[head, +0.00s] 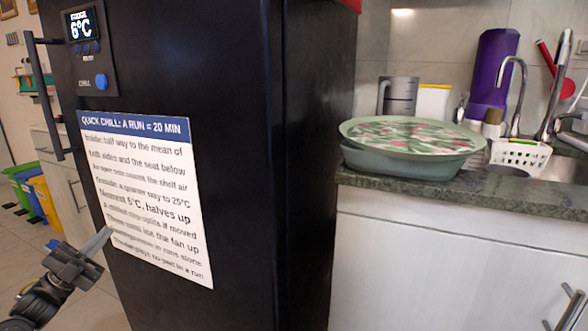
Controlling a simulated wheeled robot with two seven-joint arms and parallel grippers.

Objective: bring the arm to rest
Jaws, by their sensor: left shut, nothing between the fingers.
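My left gripper (103,239) comes in at the lower left on its dark arm. Its fingers are shut and empty, pointing up and right. The fingertips are in front of the lower left edge of the white notice on the black fridge (240,120); I cannot tell whether they touch it. My right gripper is not in view.
The fridge has a handle (45,95), a 6°C display (82,25) and a blue button (101,81). At right, a counter (430,196) holds a patterned tray (412,135) and a purple bottle (492,70). Coloured bins (42,198) stand at left; floor shows there.

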